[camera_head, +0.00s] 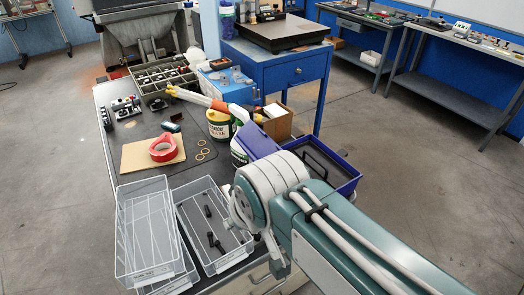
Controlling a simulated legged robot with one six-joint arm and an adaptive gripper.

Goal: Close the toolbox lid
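The toolbox (346,187) is a dark blue open box at the right edge of the bench, partly hidden behind my arm. Its dark inside shows, with a black bar or handle across it. A blue-violet slanted panel (258,141) stands at its left side and looks like the raised lid; its lower part is hidden by my arm. My arm's large grey and teal links cover the lower right. My gripper cannot be made out; the arm's end is hidden or outside the picture.
A grease can (219,125), orange-and-white tools (205,98) and a cardboard box (279,122) crowd the area behind the panel. Red tape (163,148) lies on a brown sheet. Floor at right is clear.

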